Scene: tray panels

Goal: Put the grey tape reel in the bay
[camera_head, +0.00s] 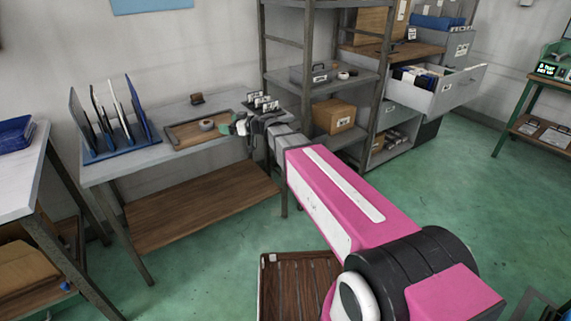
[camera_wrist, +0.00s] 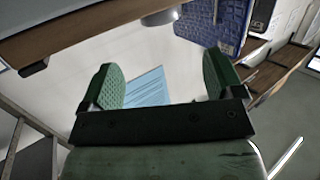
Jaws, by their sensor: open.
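The grey tape reel (camera_head: 207,125) lies in a shallow wooden tray (camera_head: 184,138) on the grey table. My gripper (camera_head: 236,125) is just right of the reel in the head view, over the tray's right end, and appears apart from it. In the wrist view my gripper (camera_wrist: 162,72) has its two green fingers wide apart with nothing between them. A grey round thing (camera_wrist: 160,18) at the top of that view may be the reel. A slatted brown tray (camera_head: 298,285) with a grey rim lies low under my arm, partly hidden. No label shows which thing is the bay.
A blue rack (camera_head: 118,145) with upright panels stands left on the table. A small brown object (camera_head: 197,99) sits behind the tray, and several labelled items (camera_head: 262,102) stand close behind my gripper. A shelf unit (camera_head: 325,90) is to the right. The green floor (camera_head: 510,210) at right is clear.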

